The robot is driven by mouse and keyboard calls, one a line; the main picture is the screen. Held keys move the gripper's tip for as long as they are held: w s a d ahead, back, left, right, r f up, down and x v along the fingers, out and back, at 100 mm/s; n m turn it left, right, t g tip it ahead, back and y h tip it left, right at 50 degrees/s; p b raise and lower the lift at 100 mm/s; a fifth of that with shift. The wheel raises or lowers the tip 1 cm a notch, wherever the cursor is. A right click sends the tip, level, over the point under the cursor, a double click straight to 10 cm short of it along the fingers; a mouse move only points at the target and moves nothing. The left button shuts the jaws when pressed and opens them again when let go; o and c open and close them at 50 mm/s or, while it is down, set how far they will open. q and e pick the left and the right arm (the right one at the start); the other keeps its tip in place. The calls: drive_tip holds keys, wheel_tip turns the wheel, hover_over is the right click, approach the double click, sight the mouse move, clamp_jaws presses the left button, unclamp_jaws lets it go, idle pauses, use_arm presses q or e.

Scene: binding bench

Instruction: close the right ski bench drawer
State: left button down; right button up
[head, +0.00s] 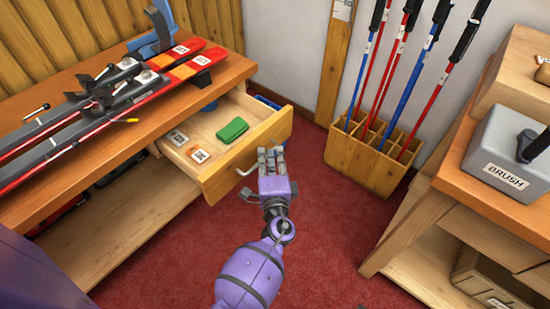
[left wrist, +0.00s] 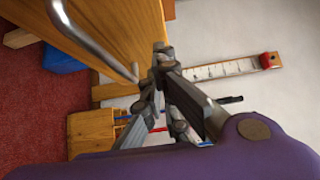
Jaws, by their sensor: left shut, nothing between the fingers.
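The right ski bench drawer (head: 262,146) is wooden and stands pulled out from under the bench top. Its metal bar handle (head: 245,171) is on the front panel. Inside lie a green folded cloth and small labelled items. My left gripper (head: 270,153) is shut and empty, at the drawer front just right of the handle. In the left wrist view, the gripper fingertips (left wrist: 160,62) are close by the edge of the wooden front (left wrist: 128,28), with the handle (left wrist: 92,42) to their left. I cannot tell whether they touch the wood. My right gripper is not in view.
The bench (head: 90,165) carries skis (head: 120,103) in clamps. A wooden rack (head: 362,161) with several ski poles stands beyond the drawer. A side table (head: 452,180) with a grey box marked BRUSH (head: 500,140) is at the right. Red carpet (head: 330,240) lies clear between.

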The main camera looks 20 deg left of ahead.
use_arm(q)
drive_tip(key=shift+a, duration=0.1)
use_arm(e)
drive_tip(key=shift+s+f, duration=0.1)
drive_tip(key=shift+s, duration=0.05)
use_arm(q)
drive_tip(key=w+a+b, duration=0.1)
drive_tip(key=w+a, duration=0.1)
drive_tip(key=a, duration=0.3)
drive_tip(key=w+a+b, duration=0.2)
drive_tip(key=a, duration=0.4)
drive_tip(key=w+a+b, duration=0.2)
drive_tip(key=a, duration=0.3)
drive_tip(key=shift+a+f, duration=0.15)
drive_tip(key=shift+a, duration=0.1)
drive_tip(key=a, duration=0.2)
drive_tip(key=w+a+b, duration=0.1)
drive_tip(key=a, duration=0.1)
drive_tip(key=w+a+b, duration=0.1)
drive_tip(key=a, duration=0.1)
drive_tip(key=shift+w, duration=0.1)
drive_tip(key=shift+a, duration=0.2)
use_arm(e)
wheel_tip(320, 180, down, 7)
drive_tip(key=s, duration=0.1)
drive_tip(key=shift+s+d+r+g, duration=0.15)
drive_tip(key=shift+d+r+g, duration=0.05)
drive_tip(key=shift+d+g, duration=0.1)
